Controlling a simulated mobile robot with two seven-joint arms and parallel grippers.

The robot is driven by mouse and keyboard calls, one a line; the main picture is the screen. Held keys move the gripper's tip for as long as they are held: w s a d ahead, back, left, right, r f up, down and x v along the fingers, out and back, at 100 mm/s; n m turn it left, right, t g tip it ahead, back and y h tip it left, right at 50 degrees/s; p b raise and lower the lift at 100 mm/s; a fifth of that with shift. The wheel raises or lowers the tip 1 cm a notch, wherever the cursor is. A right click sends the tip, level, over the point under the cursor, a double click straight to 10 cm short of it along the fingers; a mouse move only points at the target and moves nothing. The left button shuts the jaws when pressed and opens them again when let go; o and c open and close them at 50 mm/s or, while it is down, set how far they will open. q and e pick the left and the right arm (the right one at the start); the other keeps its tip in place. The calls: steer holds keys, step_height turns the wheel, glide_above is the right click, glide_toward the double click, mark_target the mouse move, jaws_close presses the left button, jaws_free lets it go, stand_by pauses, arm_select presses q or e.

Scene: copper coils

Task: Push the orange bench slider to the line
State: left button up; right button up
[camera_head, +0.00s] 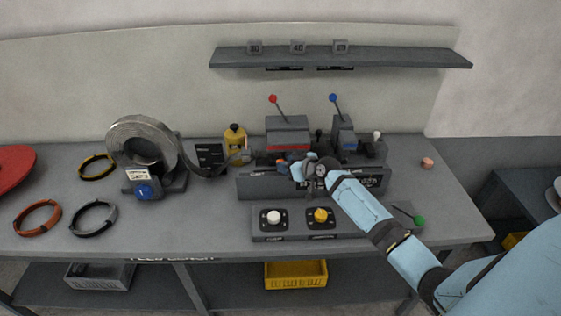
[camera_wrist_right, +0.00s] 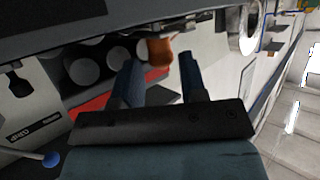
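The orange bench slider shows as a small orange knob (camera_wrist_right: 159,51) in the right wrist view. It lies between the lines of my two fingers, near their tips. I cannot tell whether a finger touches it. In the head view a small orange patch (camera_head: 281,162) shows just left of my right gripper (camera_head: 296,165), at the dark bench fixture (camera_head: 258,187). My right gripper (camera_wrist_right: 158,68) has its two dark fingers apart, with no object clamped. The target line cannot be made out. My left gripper is not in view.
A red-handled press (camera_head: 288,133) and a blue-handled lever unit (camera_head: 344,136) stand behind. In front is a button panel (camera_head: 296,221); a green-knobbed lever (camera_head: 418,219) is right.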

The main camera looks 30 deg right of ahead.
steer(key=shift+x, duration=1.7)
